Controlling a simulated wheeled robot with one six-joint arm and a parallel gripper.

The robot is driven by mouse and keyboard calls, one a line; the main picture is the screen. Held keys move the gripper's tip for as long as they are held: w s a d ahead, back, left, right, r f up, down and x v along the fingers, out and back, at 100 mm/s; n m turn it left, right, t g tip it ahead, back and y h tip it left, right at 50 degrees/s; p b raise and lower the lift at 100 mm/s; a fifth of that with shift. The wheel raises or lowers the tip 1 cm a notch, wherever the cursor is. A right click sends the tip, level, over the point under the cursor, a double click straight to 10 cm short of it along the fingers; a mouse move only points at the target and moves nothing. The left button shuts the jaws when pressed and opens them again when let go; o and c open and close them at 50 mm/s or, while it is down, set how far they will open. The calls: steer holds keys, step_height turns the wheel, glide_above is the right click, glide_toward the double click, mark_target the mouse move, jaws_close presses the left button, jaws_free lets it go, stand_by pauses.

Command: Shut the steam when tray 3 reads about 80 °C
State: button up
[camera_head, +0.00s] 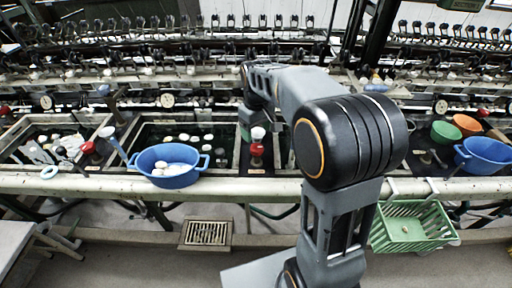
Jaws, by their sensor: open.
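My gripper (247,122) points down behind the front rail, right of the middle basin (222,160). It is small and partly hidden by my arm, with its tips close to a red valve handle (257,150) with a pale top. Contact cannot be told. Another red handle (88,147) stands between the left basin (22,128) and the middle one. Round white dials show at the left (46,102), above the middle basin (167,100) and at the right (441,107). Their needles are too small to read. No tray number is legible, and my arm hides part of the row.
A blue tub (168,180) with pale cocoons sits on the front rail (225,188). A green basket (412,230) hangs from it at the right. Another blue tub (484,156), a green bowl (446,132) and an orange bowl (467,123) stand far right. A floor grate (206,233) lies below.

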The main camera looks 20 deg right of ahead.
mark_target(257, 147)
step_height(257, 147, down, 8)
steer(key=shift+r, duration=0.2)
stand_by(0.3)
steer(key=c, duration=0.9)
steer(key=m, duration=0.4)
steer(key=shift+m+p, duration=0.5)
steer(key=shift+m, duration=1.6)
